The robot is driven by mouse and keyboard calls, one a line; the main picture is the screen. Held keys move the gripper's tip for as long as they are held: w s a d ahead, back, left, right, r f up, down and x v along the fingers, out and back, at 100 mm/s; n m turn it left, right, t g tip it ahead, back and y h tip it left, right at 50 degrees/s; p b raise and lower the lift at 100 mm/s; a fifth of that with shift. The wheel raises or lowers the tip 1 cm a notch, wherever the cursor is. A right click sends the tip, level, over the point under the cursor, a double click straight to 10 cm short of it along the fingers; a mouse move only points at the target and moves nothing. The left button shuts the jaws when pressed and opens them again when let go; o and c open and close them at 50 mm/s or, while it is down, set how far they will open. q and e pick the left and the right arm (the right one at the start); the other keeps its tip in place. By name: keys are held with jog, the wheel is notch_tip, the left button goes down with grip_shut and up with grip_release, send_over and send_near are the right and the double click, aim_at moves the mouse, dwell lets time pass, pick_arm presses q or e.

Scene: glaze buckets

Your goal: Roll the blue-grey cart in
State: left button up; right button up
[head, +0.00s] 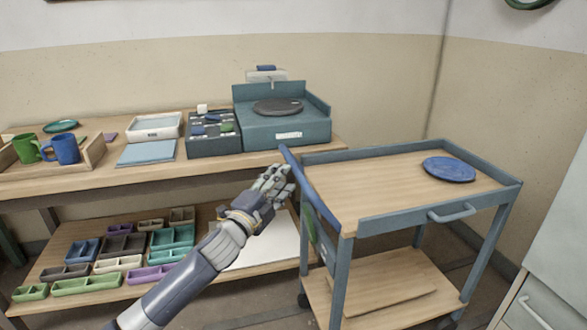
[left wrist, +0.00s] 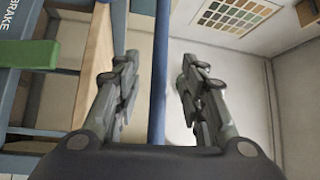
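The blue-grey cart (head: 400,215) stands at the right, with wooden shelves and a blue push bar (head: 318,198) along its left end. My left gripper (head: 280,178) is at that bar, near its far part. In the left wrist view the bar (left wrist: 160,70) runs upright between my two open fingers (left wrist: 160,100), with a gap on both sides. How deep it sits between them I cannot tell. A green part (left wrist: 30,53) beside a "BRAKE" label shows on the cart; it also shows in the head view (head: 311,229). My right gripper is out of view.
A blue plate (head: 449,169) lies on the cart top. A wooden bench (head: 100,178) at the left holds mugs, a tray and a blue-grey machine (head: 283,115) close to the cart. Several coloured bins fill its lower shelf. A pale cabinet (head: 545,270) stands at the right.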

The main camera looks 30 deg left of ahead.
aim_at(291, 165)
pick_arm(q)
jog(key=w, duration=0.6)
jog(key=shift+w+a+r, duration=0.15)
jog(key=shift+a+r, duration=0.15)
jog(key=shift+r, duration=0.1)
jog(key=shift+w, duration=0.5)
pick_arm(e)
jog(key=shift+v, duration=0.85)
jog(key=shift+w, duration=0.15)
pick_arm(q)
grip_shut()
